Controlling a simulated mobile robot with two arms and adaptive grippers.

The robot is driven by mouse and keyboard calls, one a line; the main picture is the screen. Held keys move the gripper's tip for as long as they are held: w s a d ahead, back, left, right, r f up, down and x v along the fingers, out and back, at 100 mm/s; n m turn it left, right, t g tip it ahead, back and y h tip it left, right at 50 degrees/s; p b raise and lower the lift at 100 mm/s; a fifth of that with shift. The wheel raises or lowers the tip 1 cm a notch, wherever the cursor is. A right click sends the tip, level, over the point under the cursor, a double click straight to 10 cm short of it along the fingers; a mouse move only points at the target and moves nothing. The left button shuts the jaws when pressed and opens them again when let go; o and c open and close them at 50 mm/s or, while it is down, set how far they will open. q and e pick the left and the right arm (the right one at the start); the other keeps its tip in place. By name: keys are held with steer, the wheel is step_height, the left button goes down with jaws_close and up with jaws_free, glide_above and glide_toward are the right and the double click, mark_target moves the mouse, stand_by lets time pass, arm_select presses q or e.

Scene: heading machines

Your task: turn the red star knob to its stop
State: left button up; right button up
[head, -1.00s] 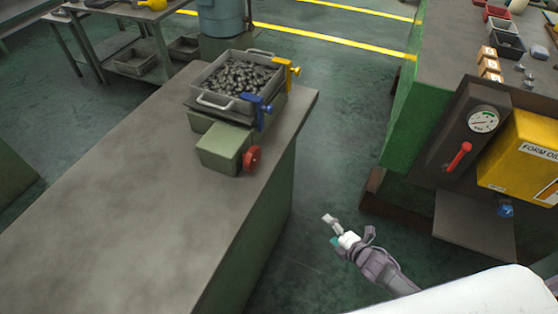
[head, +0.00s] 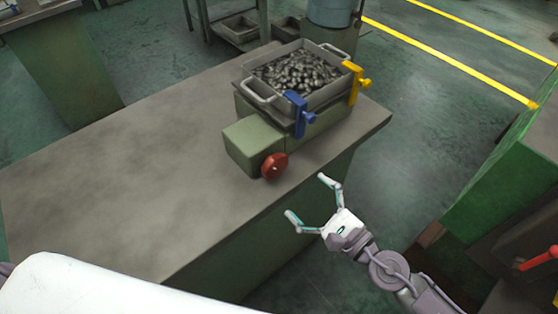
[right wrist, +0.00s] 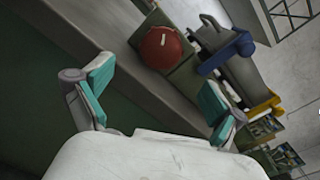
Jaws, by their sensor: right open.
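The red star knob (head: 274,166) sits on the front end of a green block (head: 252,143) on the bench, near the bench's right edge. In the right wrist view the knob (right wrist: 160,48) shows as a red disc with a pale mark, ahead of and between the fingers. My right gripper (head: 306,198) is open and empty, beside the bench edge, with its fingers spread toward the knob and apart from it. It also shows open in the right wrist view (right wrist: 152,92). My left gripper is not in view.
A grey tray of dark metal parts (head: 262,92) stands on the block, with a blue clamp (head: 299,114) and a yellow clamp (head: 354,82) at its side. The bench top (head: 130,185) is clear. A green machine (head: 510,165) stands right, across the aisle.

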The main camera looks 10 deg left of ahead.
mark_target(279, 170)
steer(key=p+x, duration=0.1)
steer(key=x, duration=0.5)
steer(key=shift+w+r, duration=0.1)
steer(key=shift+r, duration=0.05)
steer(key=x, duration=0.3)
steer(key=shift+w+a+p, duration=0.25)
steer(key=shift+a+p, duration=0.05)
steer(key=shift+w+a+f, duration=0.2)
steer(key=shift+w+a, duration=0.1)
steer(key=shift+a, duration=0.05)
steer(key=shift+c, duration=0.7)
steer(key=c, duration=1)
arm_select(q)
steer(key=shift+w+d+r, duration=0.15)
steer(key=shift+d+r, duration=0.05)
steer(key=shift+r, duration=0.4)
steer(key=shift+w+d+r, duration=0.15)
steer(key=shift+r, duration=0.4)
